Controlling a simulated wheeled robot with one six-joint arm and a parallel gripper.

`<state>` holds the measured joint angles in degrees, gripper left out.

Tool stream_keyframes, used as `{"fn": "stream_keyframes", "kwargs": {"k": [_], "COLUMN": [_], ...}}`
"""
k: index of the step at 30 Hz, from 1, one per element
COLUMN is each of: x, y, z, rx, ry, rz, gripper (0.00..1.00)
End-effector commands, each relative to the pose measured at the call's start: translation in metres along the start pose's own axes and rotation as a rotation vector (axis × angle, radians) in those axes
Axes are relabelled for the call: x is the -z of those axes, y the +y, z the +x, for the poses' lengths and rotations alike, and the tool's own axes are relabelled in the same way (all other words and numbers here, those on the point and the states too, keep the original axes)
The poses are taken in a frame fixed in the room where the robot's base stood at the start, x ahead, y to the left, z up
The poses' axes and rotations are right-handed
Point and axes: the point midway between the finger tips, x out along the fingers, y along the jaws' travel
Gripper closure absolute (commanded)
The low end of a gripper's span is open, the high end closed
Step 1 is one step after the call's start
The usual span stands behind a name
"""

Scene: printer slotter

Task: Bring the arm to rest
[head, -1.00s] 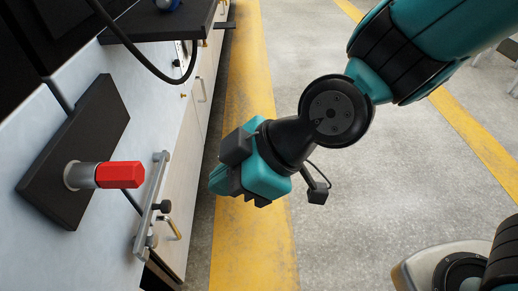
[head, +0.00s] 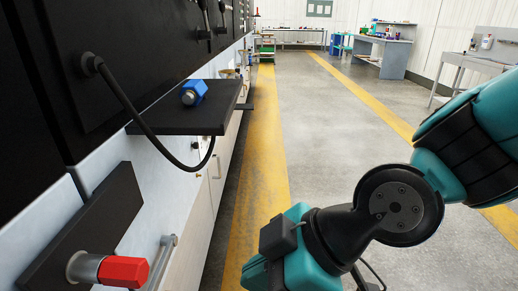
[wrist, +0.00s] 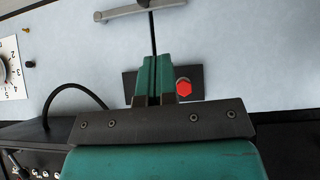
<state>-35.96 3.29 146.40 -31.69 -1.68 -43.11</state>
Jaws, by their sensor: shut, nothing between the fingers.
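My gripper shows in the wrist view (wrist: 154,80), its two teal fingers together and nothing between them. In the head view my arm's wrist and teal gripper body (head: 295,255) hang over the floor at the lower middle, to the right of the cabinet, apart from everything. The fingertips are cut off by the bottom edge there.
A red hexagonal piece (head: 122,271) on a grey cylinder sits at a dark plate (head: 100,215) on the cabinet's face. A dark shelf (head: 210,115) with a blue hexagonal piece (head: 194,92) juts out, a black cable (head: 140,120) looping below. The floor (head: 330,130) ahead is clear.

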Motion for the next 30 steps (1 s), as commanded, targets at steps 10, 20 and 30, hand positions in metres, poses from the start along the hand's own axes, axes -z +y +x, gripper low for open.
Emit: {"fn": "stream_keyframes", "kwargs": {"k": [10,20,30], "x": [-0.059,-0.040,0.021], "y": [0.010,0.001,0.003], "z": [-0.098,-0.175,-0.238], "rx": [-0.087,-0.142,-0.141], "ry": [-0.284,-0.397,-0.396], "rz": [0.649,0.911,0.908], "gripper": [1.00,1.00,1.00]}}
